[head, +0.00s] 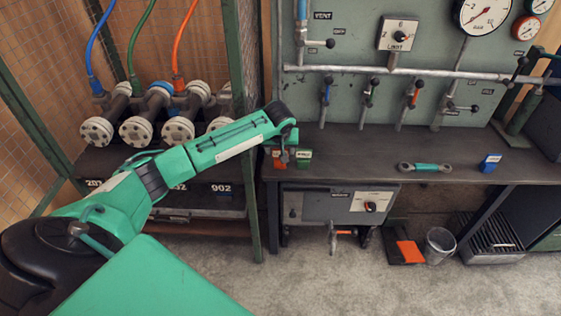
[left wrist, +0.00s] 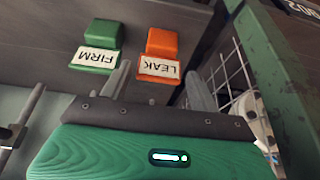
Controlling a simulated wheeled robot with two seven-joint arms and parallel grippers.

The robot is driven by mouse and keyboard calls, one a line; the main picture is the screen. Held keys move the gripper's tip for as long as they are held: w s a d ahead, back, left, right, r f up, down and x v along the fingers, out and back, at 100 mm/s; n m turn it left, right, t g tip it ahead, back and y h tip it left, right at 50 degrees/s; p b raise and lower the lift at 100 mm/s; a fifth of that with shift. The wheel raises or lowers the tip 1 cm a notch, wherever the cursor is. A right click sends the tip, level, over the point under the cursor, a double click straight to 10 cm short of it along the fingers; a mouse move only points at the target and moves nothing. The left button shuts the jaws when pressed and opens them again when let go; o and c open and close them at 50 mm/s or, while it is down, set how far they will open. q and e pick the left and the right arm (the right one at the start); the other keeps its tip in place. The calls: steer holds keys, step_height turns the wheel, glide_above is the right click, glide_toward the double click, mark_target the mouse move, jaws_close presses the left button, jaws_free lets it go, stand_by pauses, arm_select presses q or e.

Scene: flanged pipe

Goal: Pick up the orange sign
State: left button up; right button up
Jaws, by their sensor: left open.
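The orange sign (left wrist: 162,50) is a small block with a white label reading LEAK, upside down in the left wrist view. It stands on the dark bench (head: 350,150) and shows partly behind my gripper in the head view (head: 277,163). My left gripper (left wrist: 158,72) is open, with one finger towards each side of the orange sign; the fingers look empty. I cannot tell how far above or in front of the sign the fingertips are. My right gripper is in neither view.
A green sign (left wrist: 97,47) labelled FIRM stands close beside the orange one. A green rack post (head: 245,120) and wire mesh are close to the left.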

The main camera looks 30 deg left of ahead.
mark_target(280, 152)
arm_select(q)
steer(key=b+x, duration=0.1)
steer(key=x, duration=0.4)
steer(key=shift+w+f, duration=0.1)
steer(key=shift+f, duration=0.1)
steer(key=shift+c, duration=0.6)
steer(key=c, duration=0.7)
steer(key=shift+o, duration=0.2)
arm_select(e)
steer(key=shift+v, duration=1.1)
